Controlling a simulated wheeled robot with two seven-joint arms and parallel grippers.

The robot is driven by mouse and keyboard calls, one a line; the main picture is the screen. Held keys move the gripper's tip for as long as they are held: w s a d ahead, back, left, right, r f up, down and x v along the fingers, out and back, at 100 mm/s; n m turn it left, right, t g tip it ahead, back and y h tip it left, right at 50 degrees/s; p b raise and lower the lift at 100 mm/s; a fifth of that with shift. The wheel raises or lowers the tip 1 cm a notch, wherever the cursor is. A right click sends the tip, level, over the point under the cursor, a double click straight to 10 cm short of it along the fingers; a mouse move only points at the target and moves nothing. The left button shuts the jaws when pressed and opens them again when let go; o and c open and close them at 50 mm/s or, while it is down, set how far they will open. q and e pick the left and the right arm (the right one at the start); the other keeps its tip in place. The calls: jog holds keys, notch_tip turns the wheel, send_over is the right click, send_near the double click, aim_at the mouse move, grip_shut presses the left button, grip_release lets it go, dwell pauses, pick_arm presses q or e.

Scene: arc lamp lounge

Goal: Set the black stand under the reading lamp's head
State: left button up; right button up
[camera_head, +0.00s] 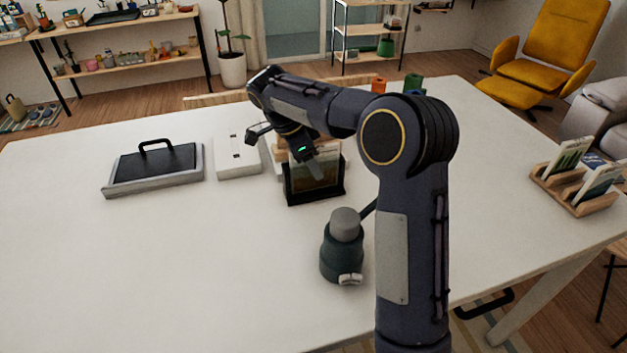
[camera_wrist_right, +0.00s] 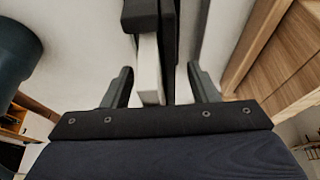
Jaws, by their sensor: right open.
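The black stand (camera_head: 316,194) is a dark frame with a flat panel in it, upright on the white table just left of my right arm. My right gripper (camera_head: 313,165) is above and in front of its panel, fingers open. In the right wrist view the open fingers (camera_wrist_right: 162,88) have a black and pale upright part between them; I cannot tell whether they touch it. The reading lamp (camera_head: 342,252) shows as a dark teal body with a grey top, nearer than the stand. A dark rod runs from it behind my arm, so part of the lamp is hidden. My left gripper is out of view.
A grey tray with a black handled lid (camera_head: 152,168) and a white box (camera_head: 238,160) stand left of the stand. Wooden blocks are close behind it. A wooden card rack (camera_head: 570,190) stands at the right. The table's (camera_head: 150,270) front left is clear.

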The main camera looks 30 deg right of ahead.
jog(key=shift+f, duration=0.2)
grip_shut()
dwell(0.4)
